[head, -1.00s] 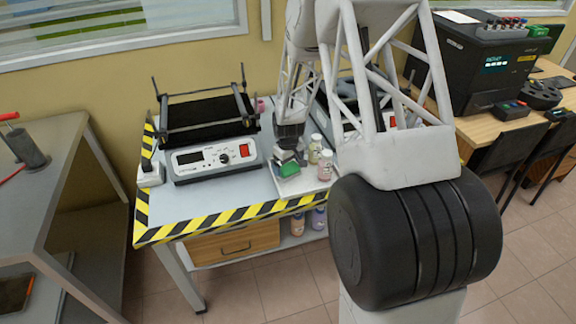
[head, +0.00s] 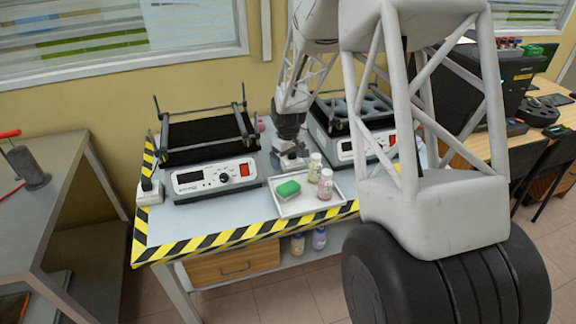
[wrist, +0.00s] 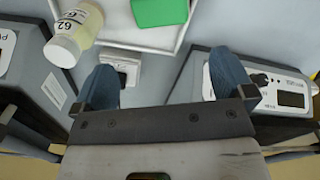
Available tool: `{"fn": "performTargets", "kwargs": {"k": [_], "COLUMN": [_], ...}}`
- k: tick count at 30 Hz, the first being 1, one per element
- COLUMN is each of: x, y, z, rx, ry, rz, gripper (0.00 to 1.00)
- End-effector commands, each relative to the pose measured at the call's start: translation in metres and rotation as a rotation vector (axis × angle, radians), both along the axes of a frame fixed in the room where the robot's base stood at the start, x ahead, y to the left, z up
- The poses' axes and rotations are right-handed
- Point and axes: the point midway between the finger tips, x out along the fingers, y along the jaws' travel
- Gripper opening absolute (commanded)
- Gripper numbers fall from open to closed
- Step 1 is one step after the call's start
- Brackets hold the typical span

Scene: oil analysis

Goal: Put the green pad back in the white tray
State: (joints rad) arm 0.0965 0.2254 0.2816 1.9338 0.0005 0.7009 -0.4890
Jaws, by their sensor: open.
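The green pad (head: 288,188) lies in the left part of the white tray (head: 295,209) on the table. It also shows at the top of the wrist view (wrist: 160,11), inside the rim of the tray (wrist: 128,36). My gripper (head: 292,162) is open and empty, just behind the tray and apart from the pad. In the wrist view its two blue fingertips (wrist: 166,82) are spread wide, with nothing held between them.
Two small bottles, one pale yellow (head: 314,167) and one pink (head: 325,185), stand at the tray's right side. A shaker device (head: 215,178) stands left of my gripper and another (head: 346,146) right. A small white block (wrist: 122,67) shows near the left fingertip.

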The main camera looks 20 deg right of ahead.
Motion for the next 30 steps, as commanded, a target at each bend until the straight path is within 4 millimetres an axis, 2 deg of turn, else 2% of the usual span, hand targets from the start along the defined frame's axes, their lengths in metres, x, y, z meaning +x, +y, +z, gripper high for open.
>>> {"fn": "performTargets", "kwargs": {"k": [5,24,30], "x": [0.000,-0.001,-0.009], "y": [0.000,0.000,0.003], "z": [0.006,0.008,0.022], "rx": [0.000,-0.001,-0.001], "ry": [0.000,-0.001,-0.010], "rz": [0.000,-0.001,-0.011], "gripper": [1.00,1.00,1.00]}}
